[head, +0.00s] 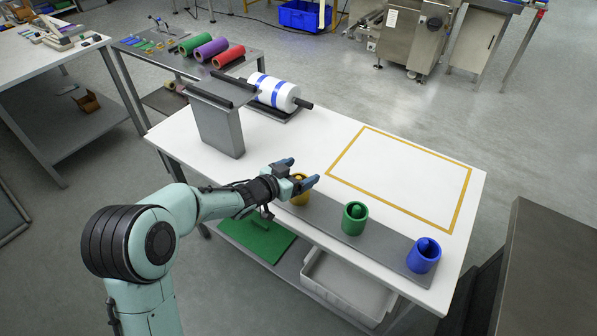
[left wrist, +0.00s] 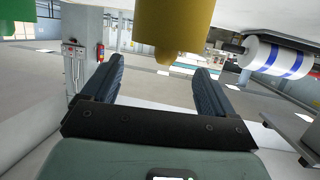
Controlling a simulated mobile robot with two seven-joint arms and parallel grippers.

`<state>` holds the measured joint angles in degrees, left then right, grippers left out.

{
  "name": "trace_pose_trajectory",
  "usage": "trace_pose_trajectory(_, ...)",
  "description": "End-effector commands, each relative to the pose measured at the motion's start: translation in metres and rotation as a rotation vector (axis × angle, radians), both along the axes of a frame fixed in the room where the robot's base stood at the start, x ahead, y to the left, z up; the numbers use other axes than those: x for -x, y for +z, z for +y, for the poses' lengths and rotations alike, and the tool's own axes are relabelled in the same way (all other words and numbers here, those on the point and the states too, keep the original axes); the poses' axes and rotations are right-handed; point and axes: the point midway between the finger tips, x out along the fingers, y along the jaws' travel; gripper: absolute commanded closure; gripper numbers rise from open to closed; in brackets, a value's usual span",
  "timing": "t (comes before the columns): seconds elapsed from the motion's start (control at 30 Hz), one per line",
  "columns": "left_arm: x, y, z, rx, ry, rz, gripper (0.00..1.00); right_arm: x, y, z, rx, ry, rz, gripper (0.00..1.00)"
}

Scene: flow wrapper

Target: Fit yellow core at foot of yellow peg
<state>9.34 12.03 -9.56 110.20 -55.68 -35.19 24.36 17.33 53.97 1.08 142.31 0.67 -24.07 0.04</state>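The yellow core (head: 300,198) stands on the far-left end of the grey base strip (head: 325,219) and is partly hidden by my left gripper in the head view. The yellow peg (head: 298,177) shows at its top, inside the core. In the left wrist view, which looks upside down, the yellow core (left wrist: 173,22) is at the top edge, with the rounded peg end (left wrist: 165,53) sticking out of it. My left gripper (head: 301,171) is just above the core. Its fingers (left wrist: 157,82) are apart with nothing gripped between them. My right gripper is not in view.
The green core (head: 354,220) and the blue core (head: 423,257) stand further along the strip. A white roll with blue bands (head: 272,91) and a grey stand (head: 219,127) are behind. The yellow-outlined area (head: 405,175) of the table is clear.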

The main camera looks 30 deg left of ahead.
Motion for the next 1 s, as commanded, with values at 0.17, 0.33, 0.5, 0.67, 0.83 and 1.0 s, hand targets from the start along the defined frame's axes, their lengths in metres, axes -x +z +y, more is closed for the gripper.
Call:
trace_pose_trajectory(0.17, 0.0, 0.0, 0.0, 0.0, 0.0, 0.0, 0.08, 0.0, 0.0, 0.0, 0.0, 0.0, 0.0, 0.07)
trace_pose_trajectory(0.33, 0.002, 0.001, 0.001, 0.0, 0.001, 0.0, 0.08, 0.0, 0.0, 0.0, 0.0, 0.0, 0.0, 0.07)
trace_pose_trajectory(0.5, 0.021, 0.008, 0.006, 0.0, 0.003, -0.001, 0.08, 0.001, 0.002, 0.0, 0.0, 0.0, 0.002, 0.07)
trace_pose_trajectory(0.67, 0.055, 0.02, 0.013, 0.0, 0.003, -0.002, 0.08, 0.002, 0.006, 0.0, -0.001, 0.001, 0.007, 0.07)
trace_pose_trajectory(0.83, 0.09, 0.031, 0.022, -0.001, 0.004, -0.001, 0.08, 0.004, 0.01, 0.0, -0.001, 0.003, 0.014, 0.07)
trace_pose_trajectory(1.0, 0.114, 0.037, 0.027, -0.001, 0.003, -0.001, 0.08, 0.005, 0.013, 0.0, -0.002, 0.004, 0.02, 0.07)
